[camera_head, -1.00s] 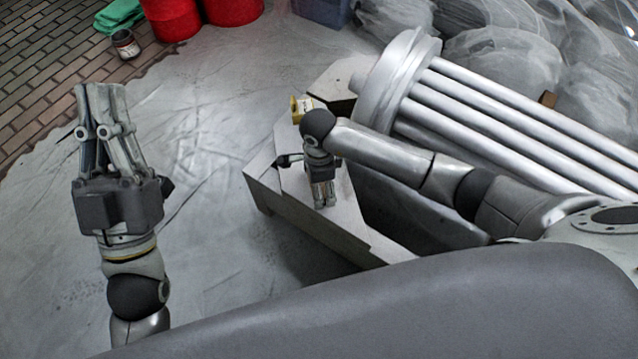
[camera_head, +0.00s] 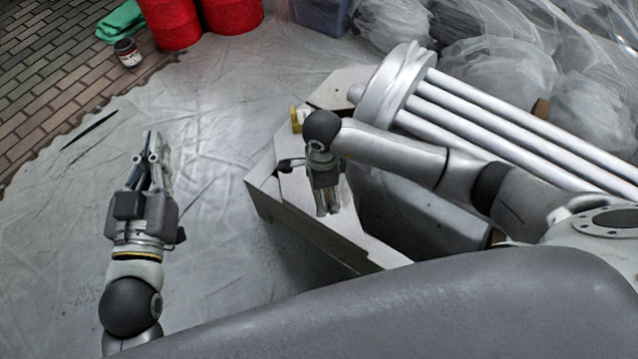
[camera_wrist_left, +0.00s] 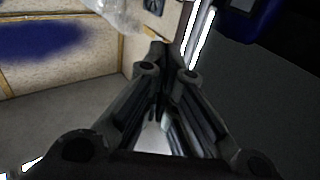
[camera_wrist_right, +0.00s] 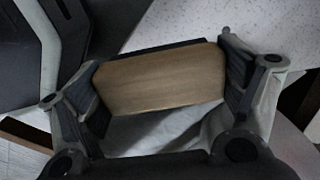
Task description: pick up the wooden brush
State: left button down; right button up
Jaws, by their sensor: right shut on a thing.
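The wooden brush (camera_wrist_right: 162,80) shows in the right wrist view as a brown wooden block with a dark edge behind it. It lies between the fingers of my right gripper (camera_wrist_right: 165,85), which is shut on it. In the head view my right gripper (camera_head: 328,208) points down over the pale angular surface; the brush cannot be made out there. My left gripper (camera_head: 155,145) is raised over the sheeted floor at the left, away from the brush. Its fingertips come together in the left wrist view (camera_wrist_left: 162,48), with nothing seen between them.
The pale angular surface (camera_head: 352,240) carries a small yellow item (camera_head: 298,118). A fluted grey column (camera_head: 500,120) lies behind my right arm. A thin dark stick (camera_head: 90,130), a paint can (camera_head: 127,53) and red drums (camera_head: 170,22) stand or lie at left. The sheeted floor between is clear.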

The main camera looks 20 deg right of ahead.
aim_at(326, 193)
jog(key=s+r, duration=0.1)
jog(key=s+r+p, duration=0.1)
jog(key=r, duration=0.1)
jog(key=shift+s+r, duration=0.25)
jog(key=shift+s, duration=0.15)
pick_arm(q)
jog(key=s+a+f+g+y+p, duration=0.1)
jog(key=s+a+f+g, duration=0.1)
jog(key=s+f+g, duration=0.2)
jog(key=s+a+f+g+y+p, duration=0.1)
jog(key=s+f+g, duration=0.3)
jog(key=f, duration=0.6)
jog(key=shift+a+n+g+y, duration=0.3)
jog(key=shift+a+g+y, duration=0.25)
jog(key=shift+g, duration=0.25)
pick_arm(e)
jog(key=s+r, duration=0.3)
jog(key=s, duration=0.5)
jog(key=shift+s+r, duration=0.2)
jog(key=shift+s, duration=0.1)
pick_arm(q)
jog(key=shift+s, duration=0.1)
